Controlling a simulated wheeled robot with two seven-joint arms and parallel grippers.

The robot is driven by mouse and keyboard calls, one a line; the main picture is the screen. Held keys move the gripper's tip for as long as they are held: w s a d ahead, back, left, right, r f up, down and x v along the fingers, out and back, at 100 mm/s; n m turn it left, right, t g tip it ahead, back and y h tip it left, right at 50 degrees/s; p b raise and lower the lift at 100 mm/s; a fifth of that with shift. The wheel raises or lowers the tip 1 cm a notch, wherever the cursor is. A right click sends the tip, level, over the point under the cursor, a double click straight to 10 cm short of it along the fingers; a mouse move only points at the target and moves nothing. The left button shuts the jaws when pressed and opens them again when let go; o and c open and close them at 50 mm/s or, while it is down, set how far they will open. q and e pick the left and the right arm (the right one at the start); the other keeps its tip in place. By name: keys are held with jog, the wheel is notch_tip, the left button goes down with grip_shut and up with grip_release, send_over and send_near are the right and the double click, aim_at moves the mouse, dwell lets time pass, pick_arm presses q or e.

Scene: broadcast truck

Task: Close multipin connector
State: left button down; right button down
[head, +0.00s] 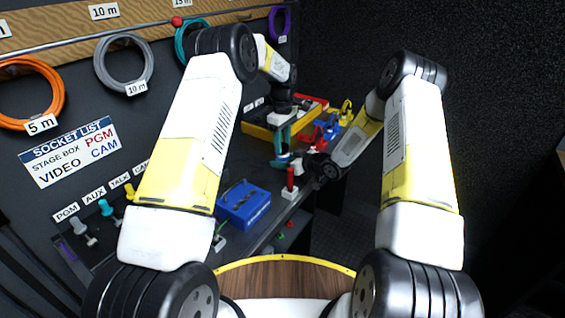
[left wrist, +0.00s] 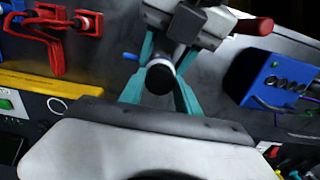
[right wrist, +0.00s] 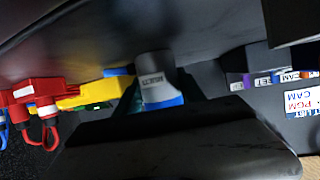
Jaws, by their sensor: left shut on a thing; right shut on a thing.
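The multipin connector (right wrist: 160,88) shows in the right wrist view as a grey shell with a label and a blue band, between the teal fingers of my right gripper (right wrist: 160,105), which is shut on it. In the left wrist view my left gripper's teal fingers (left wrist: 162,82) are shut on a dark cylindrical piece with a white ring (left wrist: 160,73). In the head view my left gripper (head: 283,145) points down at the bench and my right gripper (head: 298,162) meets it from the right. The grippers hide much of the connector, so I cannot tell how its parts fit.
A yellow tray (head: 262,132) and red, blue and yellow clamp-like pieces (head: 326,130) lie behind. Coiled cables (head: 123,65) hang on the left wall.

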pick_arm(q)
jog(key=m, duration=1.1)
jog(key=shift+m, duration=0.4)
jog(key=m, duration=1)
jog(key=c, duration=0.8)
grip_release()
notch_tip(320, 180, up, 12)
